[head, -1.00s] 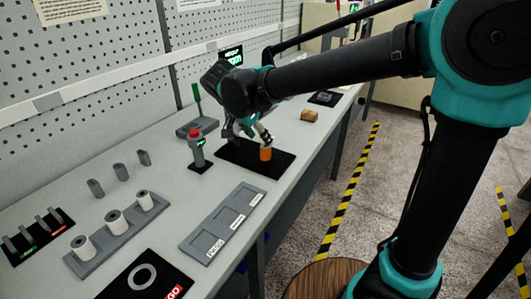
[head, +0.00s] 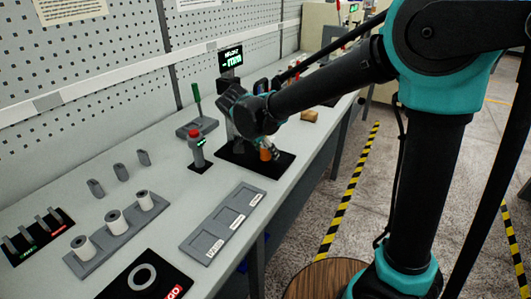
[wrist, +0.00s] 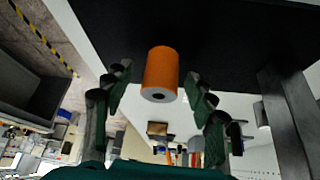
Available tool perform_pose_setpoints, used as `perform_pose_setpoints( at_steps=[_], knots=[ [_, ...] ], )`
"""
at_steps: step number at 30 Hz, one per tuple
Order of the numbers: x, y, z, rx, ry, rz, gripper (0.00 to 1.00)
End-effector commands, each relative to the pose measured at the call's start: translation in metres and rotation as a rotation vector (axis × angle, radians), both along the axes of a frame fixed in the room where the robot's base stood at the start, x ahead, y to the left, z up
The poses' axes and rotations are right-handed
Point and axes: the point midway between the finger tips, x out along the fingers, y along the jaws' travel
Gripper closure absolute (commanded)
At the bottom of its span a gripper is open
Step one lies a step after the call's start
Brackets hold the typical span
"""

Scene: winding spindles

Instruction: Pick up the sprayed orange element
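The sprayed orange element (head: 265,155) is a small orange cylinder on a black mat (head: 235,153). In the wrist view the orange element (wrist: 161,70) shows a pale end face with a dark hole. My gripper (head: 270,148) is low over the mat, right at the element, and partly hides it in the head view. In the wrist view my gripper (wrist: 158,88) is open, with one finger on each side of the element. Gaps show between the fingers and the element there.
A post with a lit display (head: 231,60) stands at the back of the mat. A red-topped button post (head: 197,150) stands left of it. A grey labelled tray (head: 222,222) and a rack of white spools (head: 115,222) are nearer. A brown block (head: 309,116) lies beyond.

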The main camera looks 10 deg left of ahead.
Motion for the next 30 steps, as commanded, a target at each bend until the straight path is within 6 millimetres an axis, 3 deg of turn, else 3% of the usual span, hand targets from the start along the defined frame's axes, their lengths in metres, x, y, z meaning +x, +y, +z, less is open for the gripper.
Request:
perform_pose_setpoints(
  at_steps=[1, 12, 14, 23, 30],
  knots=[
    [0.000, 0.000, 0.000, 0.000, 0.000, 0.000, 0.50],
    [0.000, 0.000, 0.000, 0.000, 0.000, 0.000, 0.96],
    [0.000, 0.000, 0.000, 0.000, 0.000, 0.000, 1.00],
    [0.000, 0.000, 0.003, 0.000, 0.000, 0.000, 1.00],
    [0.000, 0.000, 0.025, 0.000, 0.000, 0.000, 1.00]
  ],
)
